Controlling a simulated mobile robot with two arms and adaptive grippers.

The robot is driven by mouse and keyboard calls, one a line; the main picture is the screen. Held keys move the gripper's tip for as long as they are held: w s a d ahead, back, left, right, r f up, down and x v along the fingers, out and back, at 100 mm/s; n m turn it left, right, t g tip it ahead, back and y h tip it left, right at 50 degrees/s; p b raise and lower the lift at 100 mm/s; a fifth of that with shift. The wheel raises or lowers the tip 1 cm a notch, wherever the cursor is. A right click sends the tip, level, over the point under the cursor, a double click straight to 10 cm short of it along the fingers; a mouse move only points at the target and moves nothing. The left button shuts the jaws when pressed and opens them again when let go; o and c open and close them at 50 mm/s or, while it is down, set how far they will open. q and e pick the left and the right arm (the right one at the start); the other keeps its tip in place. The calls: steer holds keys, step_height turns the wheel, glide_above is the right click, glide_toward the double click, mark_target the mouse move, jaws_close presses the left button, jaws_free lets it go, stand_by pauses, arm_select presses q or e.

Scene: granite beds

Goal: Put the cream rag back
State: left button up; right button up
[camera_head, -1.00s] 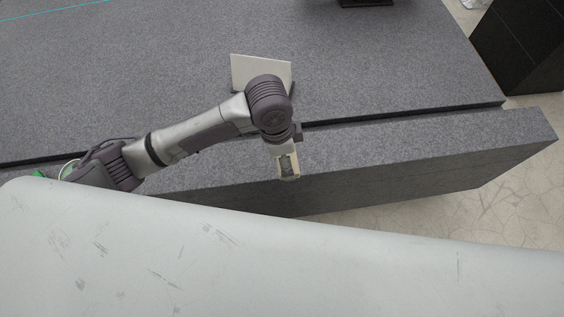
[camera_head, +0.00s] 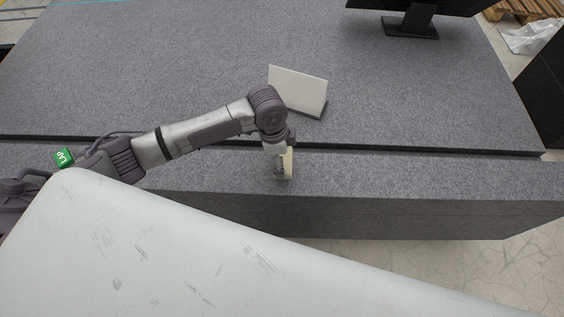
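My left gripper (camera_head: 280,168) points down over the narrow front granite ledge (camera_head: 400,177). A small cream piece, which looks like the cream rag (camera_head: 288,162), is at its fingers and appears held between them. The fingers partly hide it, and I cannot tell whether it touches the granite. My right gripper is not in view.
A pale upright panel (camera_head: 297,91) on a dark base stands just behind my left wrist. A dark gap separates the ledge from the large granite bed (camera_head: 180,60). A monitor (camera_head: 412,22) stands at the back. A green block (camera_head: 64,157) is at the left.

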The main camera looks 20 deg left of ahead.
arm_select(q)
steer(key=shift+f, duration=1.55)
steer(key=o, duration=0.8)
steer(key=shift+f, duration=0.1)
steer(key=shift+c, duration=0.2)
steer(key=r, duration=0.4)
steer(key=a+r, duration=0.1)
steer(key=r, duration=0.3)
steer(key=r+p, duration=0.1)
steer(key=r, duration=0.3)
steer(key=shift+s+a+r, duration=0.1)
steer(key=shift+s+a, duration=0.2)
steer(key=shift+a, duration=0.05)
